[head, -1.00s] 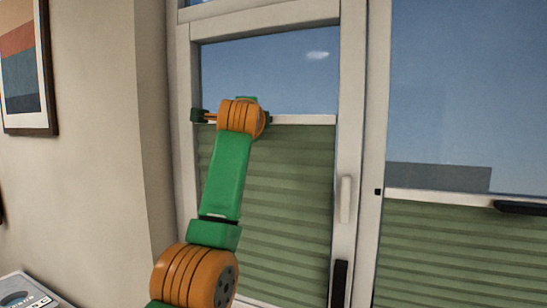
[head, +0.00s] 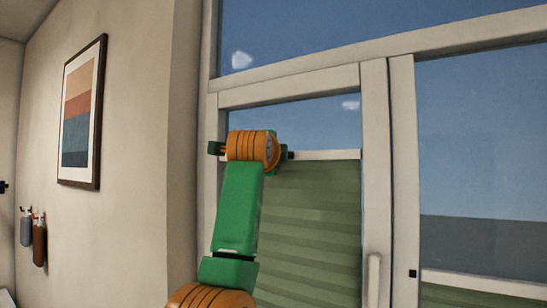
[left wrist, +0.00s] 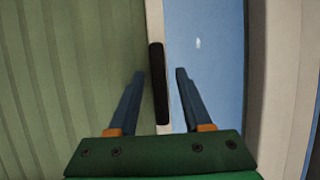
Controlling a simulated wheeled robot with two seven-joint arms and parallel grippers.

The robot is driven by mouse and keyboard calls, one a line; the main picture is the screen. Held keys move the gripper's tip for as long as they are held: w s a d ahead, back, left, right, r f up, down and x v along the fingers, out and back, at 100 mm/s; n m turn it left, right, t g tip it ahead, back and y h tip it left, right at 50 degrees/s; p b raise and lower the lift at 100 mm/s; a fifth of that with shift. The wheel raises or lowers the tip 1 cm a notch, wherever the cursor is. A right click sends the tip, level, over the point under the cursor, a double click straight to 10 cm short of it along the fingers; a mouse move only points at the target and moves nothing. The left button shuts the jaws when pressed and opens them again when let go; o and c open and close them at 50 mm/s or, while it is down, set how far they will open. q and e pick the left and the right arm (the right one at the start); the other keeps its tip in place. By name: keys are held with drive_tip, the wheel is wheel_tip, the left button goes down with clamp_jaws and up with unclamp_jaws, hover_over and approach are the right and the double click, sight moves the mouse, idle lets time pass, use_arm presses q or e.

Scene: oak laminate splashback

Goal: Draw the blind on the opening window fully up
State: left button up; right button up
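The green pleated blind (head: 312,215) covers the opening window below its white rail (head: 330,155), with a strip of sky above the rail. In the left wrist view the blind (left wrist: 65,80) lies left, the rail (left wrist: 156,25) runs down the middle and a black handle (left wrist: 158,82) is on it. My left gripper (left wrist: 160,73) is open, its two blue fingers on either side of the handle with a visible gap to each. I cannot tell whether a finger touches the rail. In the head view my orange wrist hides the fingers. My right gripper is not in view.
The white window frame (head: 377,170) stands right of the blind, with a window handle (head: 374,280) on it. A neighbouring pane has its own blind (head: 460,300) lower down. A framed picture (head: 82,113) hangs on the left wall.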

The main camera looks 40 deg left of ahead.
use_arm(q)
drive_tip(key=b+v, duration=0.4)
drive_tip(key=v, duration=0.3)
drive_tip(key=shift+b, duration=0.35)
